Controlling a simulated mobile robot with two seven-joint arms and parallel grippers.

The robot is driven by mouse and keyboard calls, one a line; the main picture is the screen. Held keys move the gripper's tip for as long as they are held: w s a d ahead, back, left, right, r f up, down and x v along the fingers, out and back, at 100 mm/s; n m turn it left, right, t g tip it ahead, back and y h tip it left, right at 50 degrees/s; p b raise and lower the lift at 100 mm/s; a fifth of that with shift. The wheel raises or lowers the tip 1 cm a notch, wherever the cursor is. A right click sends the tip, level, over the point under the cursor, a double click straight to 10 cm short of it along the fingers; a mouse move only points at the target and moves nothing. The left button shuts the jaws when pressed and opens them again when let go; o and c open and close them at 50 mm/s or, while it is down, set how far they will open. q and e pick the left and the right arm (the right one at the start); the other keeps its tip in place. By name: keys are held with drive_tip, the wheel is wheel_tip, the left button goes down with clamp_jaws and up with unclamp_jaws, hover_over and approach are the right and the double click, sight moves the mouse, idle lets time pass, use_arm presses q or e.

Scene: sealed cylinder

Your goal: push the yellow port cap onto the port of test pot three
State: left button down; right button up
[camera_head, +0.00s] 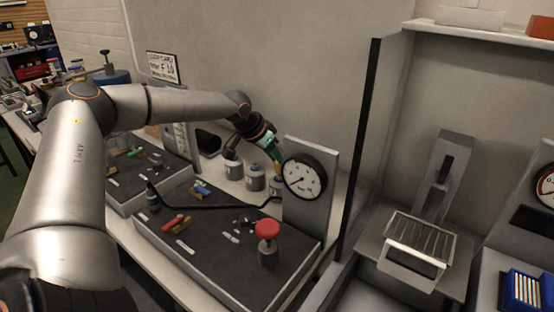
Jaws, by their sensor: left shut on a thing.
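My left gripper (274,158) reaches in from the left over the back of the bench, its fingers pointing down beside the dial gauge. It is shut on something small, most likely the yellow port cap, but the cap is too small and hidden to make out. Several small grey pots stand in a row at the back: one at the left (233,170), one in the middle (255,180), and one at the right (276,186), just under the fingers. Their numbers cannot be read and the port is not clear. My right gripper is out of view.
The dial gauge (303,177) on its upright plate stands close right of the gripper. A dark panel (224,240) in front carries a red knob (267,229), coloured parts and a black hose. A dark post (367,135) and a metal rack (420,238) stand further right.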

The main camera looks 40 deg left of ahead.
use_arm(q)
drive_tip(key=shift+f+b, duration=0.5)
drive_tip(key=shift+f, duration=0.1)
idle(0.3)
drive_tip(key=shift+c, duration=2.3)
unclamp_jaws()
drive_tip(key=shift+r, duration=0.1)
drive_tip(key=v, duration=1.2)
drive_tip(key=shift+r+p, duration=0.25)
drive_tip(key=shift+p, duration=0.2)
drive_tip(key=shift+s, duration=0.15)
